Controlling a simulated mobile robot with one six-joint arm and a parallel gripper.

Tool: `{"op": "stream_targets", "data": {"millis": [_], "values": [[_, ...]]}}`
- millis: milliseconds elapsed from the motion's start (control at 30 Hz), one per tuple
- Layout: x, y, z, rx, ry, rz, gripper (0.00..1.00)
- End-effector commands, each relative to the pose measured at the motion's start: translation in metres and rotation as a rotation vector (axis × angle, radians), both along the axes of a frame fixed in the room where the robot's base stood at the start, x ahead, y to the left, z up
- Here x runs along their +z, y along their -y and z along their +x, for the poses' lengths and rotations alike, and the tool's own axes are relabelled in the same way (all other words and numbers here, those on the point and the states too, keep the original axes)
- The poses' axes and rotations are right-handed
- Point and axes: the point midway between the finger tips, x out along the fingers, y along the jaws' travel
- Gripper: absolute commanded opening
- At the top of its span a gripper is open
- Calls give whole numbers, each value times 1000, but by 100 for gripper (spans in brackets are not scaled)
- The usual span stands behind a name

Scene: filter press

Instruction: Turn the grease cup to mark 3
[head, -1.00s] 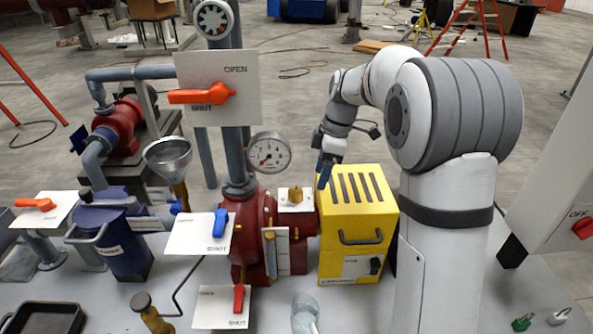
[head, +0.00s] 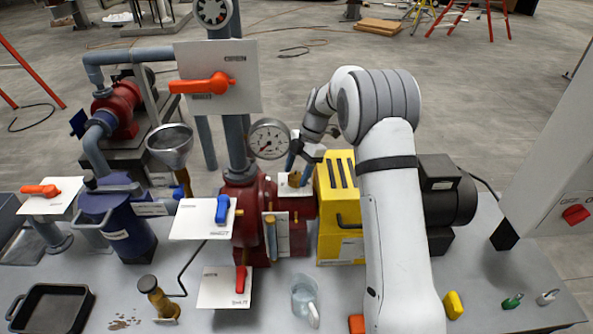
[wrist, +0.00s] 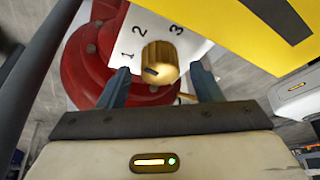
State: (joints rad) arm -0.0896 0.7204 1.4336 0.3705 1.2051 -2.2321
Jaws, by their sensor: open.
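The grease cup is a round brass knob (wrist: 160,62) on a white plate (wrist: 190,45) marked 1, 2 and 3 in the wrist view. A dark mark shows on the knob's lower left side, nearer 1 than 3; its exact reading is unclear. My gripper (wrist: 159,76) is open, with one dark fingertip on each side of the knob's lower part; I cannot tell whether they touch it. In the head view my gripper (head: 298,167) is at the grease cup (head: 294,180), on top of the red pump housing (head: 245,205), and partly covers it.
A yellow case (head: 330,215) stands close to the right of the cup. A pressure gauge (head: 269,139) and grey vertical pipe are close on the left. A blue-handled valve plate (head: 195,222) and a clear jug (head: 304,297) stand nearer the front.

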Motion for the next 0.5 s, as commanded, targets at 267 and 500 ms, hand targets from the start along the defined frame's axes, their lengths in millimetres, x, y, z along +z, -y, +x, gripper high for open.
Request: {"op": "stream_targets", "data": {"millis": [267,500], "values": [[-5,-2,-1,0,1,0,59],[-5,-1,-1,-1,1,-1,45]]}}
